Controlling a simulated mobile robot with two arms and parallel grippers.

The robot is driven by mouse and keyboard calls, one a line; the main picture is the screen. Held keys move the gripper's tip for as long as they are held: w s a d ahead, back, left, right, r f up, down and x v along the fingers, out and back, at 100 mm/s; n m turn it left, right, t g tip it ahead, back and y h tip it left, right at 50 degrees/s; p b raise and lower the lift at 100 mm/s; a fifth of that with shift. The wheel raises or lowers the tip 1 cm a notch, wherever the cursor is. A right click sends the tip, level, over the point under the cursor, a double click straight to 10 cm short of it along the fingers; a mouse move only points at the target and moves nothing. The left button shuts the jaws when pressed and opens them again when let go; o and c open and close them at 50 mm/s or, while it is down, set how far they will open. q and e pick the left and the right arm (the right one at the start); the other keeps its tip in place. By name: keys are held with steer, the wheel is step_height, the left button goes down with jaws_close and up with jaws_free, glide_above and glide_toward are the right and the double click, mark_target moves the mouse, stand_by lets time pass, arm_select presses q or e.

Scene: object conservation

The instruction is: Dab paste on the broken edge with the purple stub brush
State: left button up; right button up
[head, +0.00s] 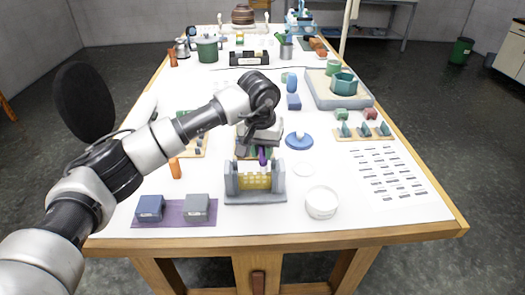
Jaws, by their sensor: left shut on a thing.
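My left gripper (262,143) is above the middle of the table, shut on the purple stub brush (262,156), which points down. Just below and in front of it stands a grey holder (255,197) with two upright sides. A yellow piece (256,181) with a jagged top edge sits upright between those sides. The brush tip appears close above or behind this edge; I cannot tell whether they touch. A round white pot (321,203) stands to the right of the holder; its contents are unclear. My right gripper is not in view.
A purple mat (175,221) with a blue and a grey block lies at front left. An orange cylinder (175,168) stands behind it. Teal shards on a wooden rack (362,133) stand farther right.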

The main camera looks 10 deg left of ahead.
arm_select(q)
steer(key=shift+r+p, duration=1.55)
steer(key=shift+r, duration=2.15)
steer(key=shift+a+f, duration=0.1)
